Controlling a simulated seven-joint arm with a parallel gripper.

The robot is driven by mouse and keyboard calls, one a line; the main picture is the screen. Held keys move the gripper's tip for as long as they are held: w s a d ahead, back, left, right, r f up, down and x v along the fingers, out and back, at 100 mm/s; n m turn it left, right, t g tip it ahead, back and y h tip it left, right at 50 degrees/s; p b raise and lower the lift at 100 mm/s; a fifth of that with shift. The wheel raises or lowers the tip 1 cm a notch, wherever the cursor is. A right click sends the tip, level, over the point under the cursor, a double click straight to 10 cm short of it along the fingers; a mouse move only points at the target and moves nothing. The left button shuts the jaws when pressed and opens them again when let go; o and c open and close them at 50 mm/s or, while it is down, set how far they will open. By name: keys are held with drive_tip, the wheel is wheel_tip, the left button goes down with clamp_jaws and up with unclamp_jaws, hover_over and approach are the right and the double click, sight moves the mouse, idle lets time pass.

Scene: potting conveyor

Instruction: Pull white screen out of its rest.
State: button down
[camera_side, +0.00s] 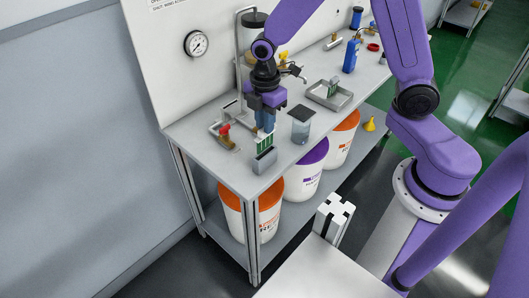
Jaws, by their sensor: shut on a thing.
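My gripper (265,122) points down near the front left end of the bench, its bluish fingers shut on the top of the white screen (265,138). The screen is small in view, upright, with green showing on its face. Its rest (265,161), a small grey box, stands on the bench directly below. The screen's lower edge is at the rest's top opening; I cannot tell how much of it is still inside.
A clear container (301,126) with a dark top stands just right of the rest. A metal tray (345,104) holding a green item lies behind it. A red-and-brass valve (225,133) is at the left. A blue bottle (351,55) stands farther back.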

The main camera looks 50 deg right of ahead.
drive_tip(key=shift+r, duration=0.15)
drive_tip(key=shift+r, duration=1.35)
drive_tip(key=shift+r, duration=0.15)
wheel_tip(320, 180, up, 7)
idle(0.7)
idle(0.3)
